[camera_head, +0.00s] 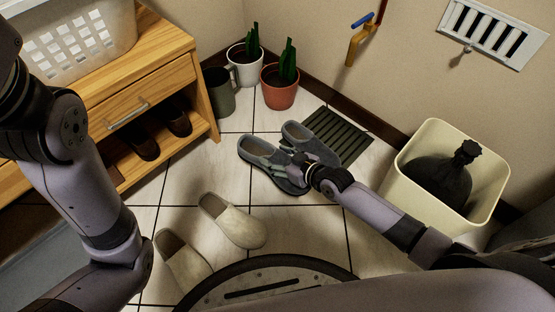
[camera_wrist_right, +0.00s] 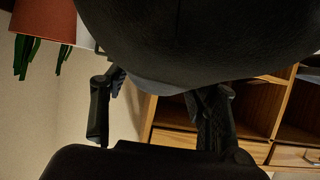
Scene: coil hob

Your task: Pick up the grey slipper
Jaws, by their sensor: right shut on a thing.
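Two grey slippers show in the head view. In the right wrist view, the slipper's dark underside (camera_wrist_right: 200,40) fills the top, very close, between and above the fingers (camera_wrist_right: 158,112). I cannot tell how far it is off the floor. My left arm shows, but its gripper is out of view.
Two cream slippers (camera_head: 233,221) lie on the tiles nearer me. A dark slatted mat (camera_head: 340,135) is behind the grey pair. A cream bin (camera_head: 425,145) with a black bag stands right. A wooden shoe cabinet (camera_head: 160,75) is left; potted plants (camera_head: 279,92) stand behind.

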